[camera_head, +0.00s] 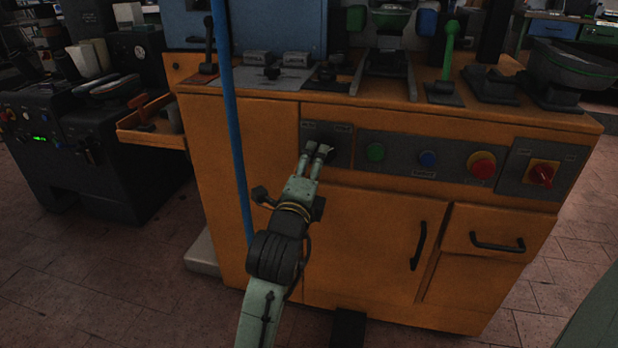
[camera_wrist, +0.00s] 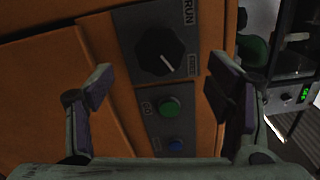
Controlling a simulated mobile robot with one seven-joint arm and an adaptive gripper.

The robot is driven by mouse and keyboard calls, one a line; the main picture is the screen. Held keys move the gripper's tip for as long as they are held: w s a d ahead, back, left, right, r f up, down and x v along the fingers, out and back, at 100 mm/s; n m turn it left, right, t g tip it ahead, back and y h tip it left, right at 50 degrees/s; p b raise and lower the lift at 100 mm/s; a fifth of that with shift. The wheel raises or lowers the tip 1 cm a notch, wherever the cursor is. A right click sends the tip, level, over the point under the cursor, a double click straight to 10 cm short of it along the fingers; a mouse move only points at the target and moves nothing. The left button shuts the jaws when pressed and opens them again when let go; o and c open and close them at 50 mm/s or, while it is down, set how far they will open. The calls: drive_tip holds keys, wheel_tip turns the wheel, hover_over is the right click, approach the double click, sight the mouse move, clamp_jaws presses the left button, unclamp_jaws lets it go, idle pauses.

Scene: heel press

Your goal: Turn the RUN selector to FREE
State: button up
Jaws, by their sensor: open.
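The RUN selector is a round black knob (camera_wrist: 160,52) with a white pointer line on a dark plate, in the upper middle of the wrist view. The pointer aims to the lower right there. The RUN label (camera_wrist: 189,12) is above right of the knob; a second small label (camera_wrist: 192,64) is right of it, too small to read surely. My gripper (camera_wrist: 157,90) is open and empty, its fingers spread left and right below the knob, apart from it. In the head view my gripper (camera_head: 318,150) is in front of the selector plate (camera_head: 343,142) and hides the knob.
Right of the selector in the head view are a green button (camera_head: 375,152), a blue button (camera_head: 427,159), a red mushroom button (camera_head: 481,165) and a red switch on yellow (camera_head: 541,174). A blue pole (camera_head: 233,130) stands left of my arm.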

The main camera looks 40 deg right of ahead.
drive_tip(key=shift+v, duration=1.75)
